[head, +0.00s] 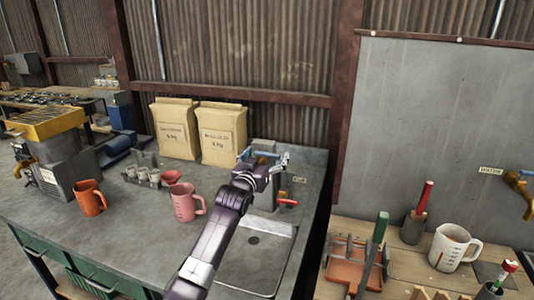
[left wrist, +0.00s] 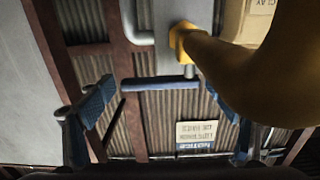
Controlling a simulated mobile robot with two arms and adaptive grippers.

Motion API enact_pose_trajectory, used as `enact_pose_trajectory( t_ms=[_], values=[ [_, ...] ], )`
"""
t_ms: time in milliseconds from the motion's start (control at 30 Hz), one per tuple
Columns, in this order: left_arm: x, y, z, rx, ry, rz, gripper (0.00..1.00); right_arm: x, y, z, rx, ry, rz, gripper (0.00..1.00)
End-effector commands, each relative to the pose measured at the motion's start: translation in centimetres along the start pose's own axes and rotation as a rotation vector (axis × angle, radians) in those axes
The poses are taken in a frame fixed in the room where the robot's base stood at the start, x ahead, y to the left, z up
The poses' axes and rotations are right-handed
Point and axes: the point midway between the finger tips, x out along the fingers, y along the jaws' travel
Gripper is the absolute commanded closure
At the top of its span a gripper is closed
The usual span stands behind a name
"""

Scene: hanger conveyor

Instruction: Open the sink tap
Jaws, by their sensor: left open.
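The sink (head: 262,258) is a shallow grey basin let into the worktop, with a dark drain. Behind it a grey upright (head: 265,198) with a red lever (head: 288,202) is partly covered by my left arm. My left gripper (head: 268,160) is above the back of the sink, near the wall. In the left wrist view it is open (left wrist: 162,108), its blue-padded fingers apart. Between them, farther off, is a blue bar (left wrist: 160,84), apparently a tap handle, beside a yellow fitting (left wrist: 183,40). A large yellow curved pipe (left wrist: 250,75) passes close by the right finger. No contact is visible. My right gripper is out of view.
Two paper sacks (head: 222,134) stand against the wall, left of the gripper. A pink jug (head: 186,203) and an orange jug (head: 89,198) stand on the worktop (head: 130,235). A wooden bench with a white jug (head: 452,247) is at right.

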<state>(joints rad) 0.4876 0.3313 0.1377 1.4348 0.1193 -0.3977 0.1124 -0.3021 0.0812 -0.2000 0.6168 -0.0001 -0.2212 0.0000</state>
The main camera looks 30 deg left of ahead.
Motion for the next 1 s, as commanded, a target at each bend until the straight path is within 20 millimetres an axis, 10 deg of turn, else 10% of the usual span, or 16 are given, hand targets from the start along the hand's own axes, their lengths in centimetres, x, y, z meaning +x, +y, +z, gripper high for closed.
enact_pose_trajectory(
  t_ms=[367,1000],
  values=[
    [0.3,0.0,0.0,0.000,-0.001,0.000,0.17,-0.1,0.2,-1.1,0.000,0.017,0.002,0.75],
    [0.3,0.0,0.1,0.001,-0.001,0.000,0.78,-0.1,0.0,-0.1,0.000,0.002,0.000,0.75]
  ],
)
